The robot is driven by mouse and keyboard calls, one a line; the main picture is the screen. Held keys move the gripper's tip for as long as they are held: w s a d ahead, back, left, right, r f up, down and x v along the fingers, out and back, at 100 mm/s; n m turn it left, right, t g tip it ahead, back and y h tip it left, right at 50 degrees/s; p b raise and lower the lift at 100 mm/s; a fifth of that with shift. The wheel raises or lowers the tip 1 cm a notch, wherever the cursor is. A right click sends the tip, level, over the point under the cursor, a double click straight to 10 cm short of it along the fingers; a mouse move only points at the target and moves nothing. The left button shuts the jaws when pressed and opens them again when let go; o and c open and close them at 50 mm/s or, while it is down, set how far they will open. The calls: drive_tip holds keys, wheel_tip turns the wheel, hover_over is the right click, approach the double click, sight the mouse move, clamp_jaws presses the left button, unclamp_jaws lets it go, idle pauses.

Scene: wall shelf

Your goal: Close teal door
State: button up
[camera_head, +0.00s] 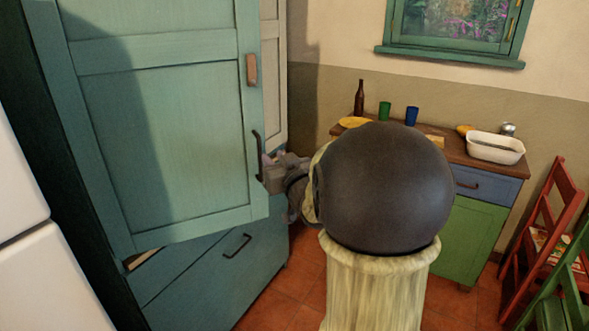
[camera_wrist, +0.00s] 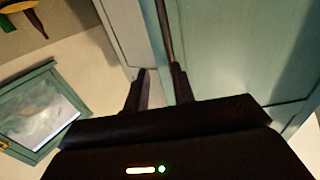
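The teal door (camera_head: 165,140) is a tall panelled cabinet door at the left of the head view. It stands ajar, its lower edge swung out over the teal drawer front. Its dark bar handle (camera_head: 257,155) is near the right edge. My gripper (camera_head: 268,172) is at that edge beside the handle. In the wrist view, the two fingers of my gripper (camera_wrist: 159,88) are apart, near the edge of the teal door (camera_wrist: 230,50). The right finger overlaps the door in the picture. I cannot tell whether a finger touches the door or handle.
A pale door (camera_head: 272,70) stands just behind the teal door's edge. A teal drawer (camera_head: 215,270) is below. A sideboard (camera_head: 480,170) with a bottle, cups and a white basin stands at the back right. Red and green chairs (camera_head: 545,240) are at far right.

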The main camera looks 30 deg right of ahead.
drive_tip(key=s, duration=0.2)
drive_tip(key=s+d, duration=0.2)
drive_tip(key=s, duration=0.1)
drive_tip(key=shift+s, duration=0.3)
idle(0.4)
drive_tip(key=shift+f, duration=0.1)
drive_tip(key=c, duration=0.5)
drive_tip(key=a+f+g, duration=0.1)
drive_tip(key=f, duration=0.1)
drive_tip(key=a+f+g, duration=0.1)
drive_tip(key=f+g, duration=0.1)
drive_tip(key=f, duration=0.1)
drive_tip(key=a+f+g, duration=0.1)
drive_tip(key=f, duration=0.2)
drive_tip(key=shift+s+a+f+m+h, duration=0.1)
drive_tip(key=shift+s+a+m+h, duration=0.1)
drive_tip(key=shift+a+m+h, duration=0.2)
clamp_jaws()
drive_tip(key=s+a+f+n+g+y, duration=0.1)
drive_tip(key=s+a+f+g+y, duration=0.1)
drive_tip(key=s+a+f+g, duration=0.9)
drive_tip(key=s+a+f, duration=0.2)
drive_tip(key=s+f, duration=0.1)
drive_tip(key=s, duration=0.1)
drive_tip(key=shift+s+a+f+n, duration=0.15)
drive_tip(key=shift+s+f+n, duration=0.15)
drive_tip(key=shift+f, duration=0.1)
